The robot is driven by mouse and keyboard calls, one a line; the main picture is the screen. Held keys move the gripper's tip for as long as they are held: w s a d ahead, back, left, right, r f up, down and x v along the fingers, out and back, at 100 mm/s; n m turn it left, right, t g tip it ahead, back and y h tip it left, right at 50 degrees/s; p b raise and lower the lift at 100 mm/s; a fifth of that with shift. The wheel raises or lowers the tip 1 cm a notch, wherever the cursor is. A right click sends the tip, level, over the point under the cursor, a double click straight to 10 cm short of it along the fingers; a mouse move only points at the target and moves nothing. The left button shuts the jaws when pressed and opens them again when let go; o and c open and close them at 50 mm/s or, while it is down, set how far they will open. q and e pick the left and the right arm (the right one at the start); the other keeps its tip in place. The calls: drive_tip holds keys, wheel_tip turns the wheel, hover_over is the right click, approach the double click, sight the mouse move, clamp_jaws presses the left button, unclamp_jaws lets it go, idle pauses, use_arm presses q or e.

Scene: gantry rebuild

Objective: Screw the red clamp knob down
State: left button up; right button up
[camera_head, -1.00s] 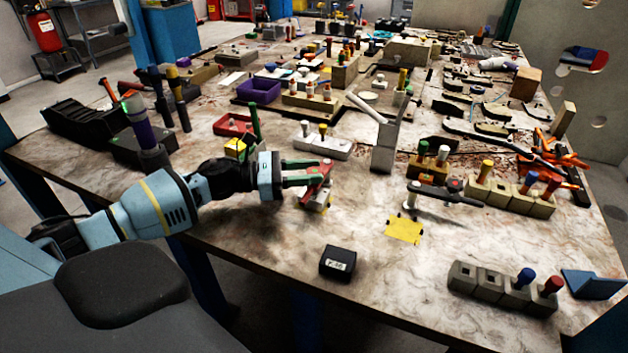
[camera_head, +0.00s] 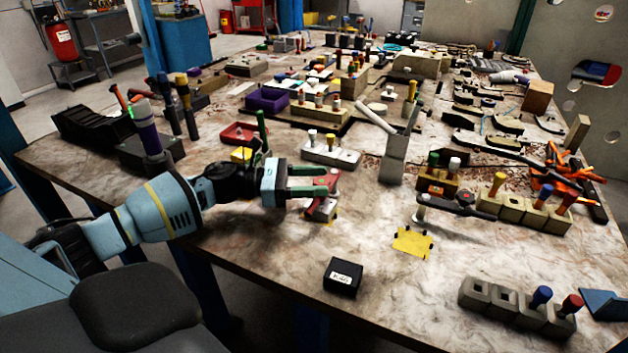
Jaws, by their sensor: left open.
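My left gripper (camera_head: 308,182) reaches in from the left, low over the front of the bench, with its greenish fingers apart. A red clamp piece (camera_head: 328,182) with a pale round top lies at its fingertips, above a small grey block (camera_head: 321,210). The fingers partly hide it, and I cannot tell whether they touch it. To the right, a dark clamp bar (camera_head: 450,202) with a small red spot (camera_head: 465,197) runs beside a pale post. Which red part is the clamp knob is not clear at this size. My right gripper is out of view.
A yellow square (camera_head: 412,243) and a black labelled box (camera_head: 343,277) lie on the bench (camera_head: 250,245). Grey blocks with coloured pegs (camera_head: 505,302) stand at the front right. A white block with pegs (camera_head: 332,155) is behind the gripper. The front middle is fairly clear.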

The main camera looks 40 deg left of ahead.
use_arm(q)
drive_tip(key=b+v, duration=0.1)
drive_tip(key=v, duration=0.5)
drive_tip(key=shift+f, duration=0.1)
drive_tip(key=shift+v, duration=0.85)
drive_tip(key=shift+r, duration=0.2)
